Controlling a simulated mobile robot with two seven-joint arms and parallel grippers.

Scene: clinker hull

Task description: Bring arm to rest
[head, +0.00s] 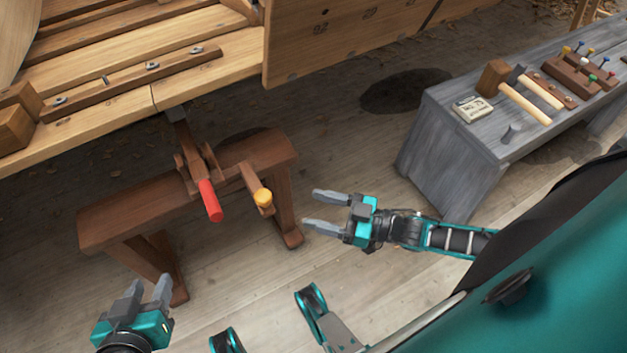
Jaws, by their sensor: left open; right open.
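My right gripper (322,210) is open and empty. Its fingers point left, over the floor just right of the brown wooden trestle (110,222). My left gripper (147,290) is open and empty at the bottom left, its fingers pointing up in the picture, in front of the trestle's left leg. Neither gripper appears to touch anything. A tool with a red handle (210,200) and one with a yellow-tipped handle (263,197) are at the trestle, both apart from the grippers in the picture.
The planked wooden hull (200,55) spans the top left. The plank floor (345,160) between trestle and bench is clear.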

